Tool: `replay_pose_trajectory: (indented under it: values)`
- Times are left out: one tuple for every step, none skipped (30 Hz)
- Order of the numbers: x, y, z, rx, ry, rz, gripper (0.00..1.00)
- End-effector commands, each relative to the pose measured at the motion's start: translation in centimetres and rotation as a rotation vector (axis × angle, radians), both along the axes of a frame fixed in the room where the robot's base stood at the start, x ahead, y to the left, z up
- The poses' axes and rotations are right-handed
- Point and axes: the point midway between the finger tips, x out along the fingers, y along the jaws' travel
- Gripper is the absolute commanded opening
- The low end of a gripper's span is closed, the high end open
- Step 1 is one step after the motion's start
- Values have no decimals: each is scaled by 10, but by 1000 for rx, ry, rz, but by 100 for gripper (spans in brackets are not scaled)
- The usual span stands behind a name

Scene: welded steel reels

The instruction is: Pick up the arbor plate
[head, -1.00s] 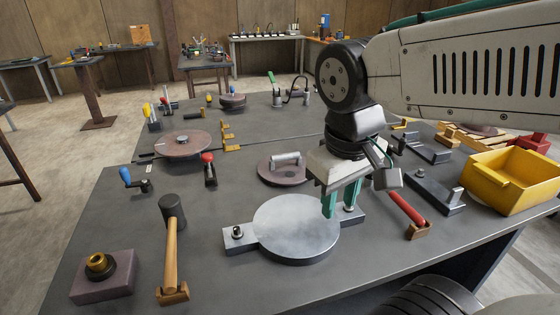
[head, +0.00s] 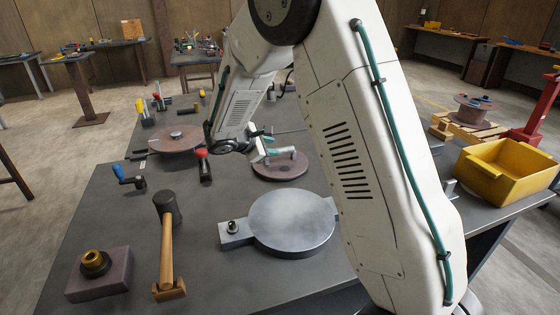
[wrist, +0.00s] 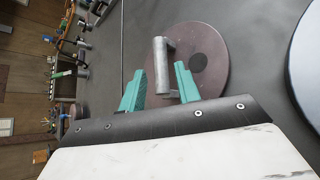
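A brown round plate with a grey cylindrical bar handle (head: 280,170), which I take for the arbor plate, lies flat on the grey table. In the wrist view the plate (wrist: 215,75) has a dark round centre, and its handle (wrist: 160,65) stands upright in the picture. My gripper (head: 268,147) is at the handle's left end in the head view. In the wrist view its two green fingers (wrist: 159,82) are apart, with the handle's near end showing between them. I cannot tell whether they touch it.
A silver round plate with lugs (head: 292,222) lies in front. A mallet (head: 168,245), a block with a brass fitting (head: 97,275) and a blue-handled crank (head: 128,177) lie to the left. Another brown disc (head: 180,138) is behind left. A yellow bin (head: 505,172) stands right.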

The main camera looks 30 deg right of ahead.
Motion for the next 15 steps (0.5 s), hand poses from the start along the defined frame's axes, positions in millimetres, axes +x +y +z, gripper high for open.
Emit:
replay_pose_trajectory:
  values:
    - [6, 2, -8, -12, 12, 21, 33]
    - [9, 2, -11, -18, 16, 31, 33]
    - [12, 2, -14, -23, 20, 41, 33]
    - [14, 1, -16, -27, 22, 46, 33]
    - [16, -1, -18, -29, 23, 49, 33]
    - [17, -4, -21, -30, 24, 51, 33]
    - [18, -7, -22, -31, 25, 51, 33]
    - [19, -10, -24, -31, 25, 51, 33]
    - [20, -14, -26, -31, 25, 50, 33]
    - [21, -16, -28, -31, 25, 50, 33]
    - [22, -18, -29, -30, 25, 50, 33]
    - [23, -20, -31, -30, 24, 49, 33]
    - [23, -22, -32, -29, 24, 50, 33]
    - [24, -23, -34, -29, 24, 50, 33]
    - [26, -26, -36, -29, 23, 50, 33]
